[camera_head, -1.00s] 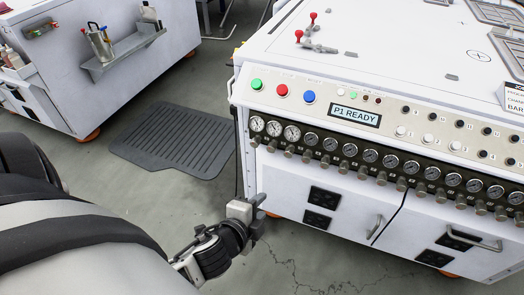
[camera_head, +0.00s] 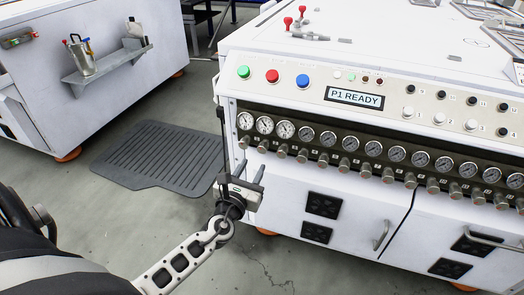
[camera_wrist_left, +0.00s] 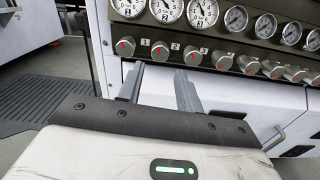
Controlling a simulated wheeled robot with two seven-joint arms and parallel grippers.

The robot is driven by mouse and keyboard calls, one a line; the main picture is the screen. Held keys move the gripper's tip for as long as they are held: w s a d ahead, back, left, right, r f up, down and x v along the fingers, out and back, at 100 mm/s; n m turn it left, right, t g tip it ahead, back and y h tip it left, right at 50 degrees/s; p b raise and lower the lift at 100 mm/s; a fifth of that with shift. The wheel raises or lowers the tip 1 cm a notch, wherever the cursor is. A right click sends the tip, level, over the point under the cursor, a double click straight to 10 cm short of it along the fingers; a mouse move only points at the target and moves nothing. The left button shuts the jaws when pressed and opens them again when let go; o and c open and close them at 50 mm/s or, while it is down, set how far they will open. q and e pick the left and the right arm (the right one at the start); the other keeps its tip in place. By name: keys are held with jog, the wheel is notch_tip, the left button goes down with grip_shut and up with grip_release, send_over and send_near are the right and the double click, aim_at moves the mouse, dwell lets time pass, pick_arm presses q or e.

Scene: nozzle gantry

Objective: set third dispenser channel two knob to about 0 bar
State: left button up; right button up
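A long row of metal knobs (camera_head: 322,160) runs below a row of round gauges (camera_head: 350,143) on the white machine's front. The three leftmost gauges (camera_head: 264,124) are larger. In the left wrist view, the leftmost knobs (camera_wrist_left: 160,49) carry red marks, with labels 1, 2 and 3 beside them. I cannot tell which knob is third dispenser channel two, nor read its gauge. My left gripper (camera_head: 243,165) is open and empty, just below the left end of the row. In the left wrist view, its fingers (camera_wrist_left: 158,72) point toward the knobs without touching any. My right gripper is out of view.
Above the gauges are green, red and blue buttons (camera_head: 272,76) and a display (camera_head: 355,97) reading P1 READY. White doors with a handle (camera_head: 381,236) lie below. A dark mat (camera_head: 160,158) is on the floor to the left, before another white cabinet (camera_head: 100,105).

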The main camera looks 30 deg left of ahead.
aim_at(261, 151)
pick_arm(q)
jog(key=b+x, duration=0.1)
jog(key=x, duration=0.7)
jog(key=shift+w, duration=0.3)
jog(key=c, duration=0.7)
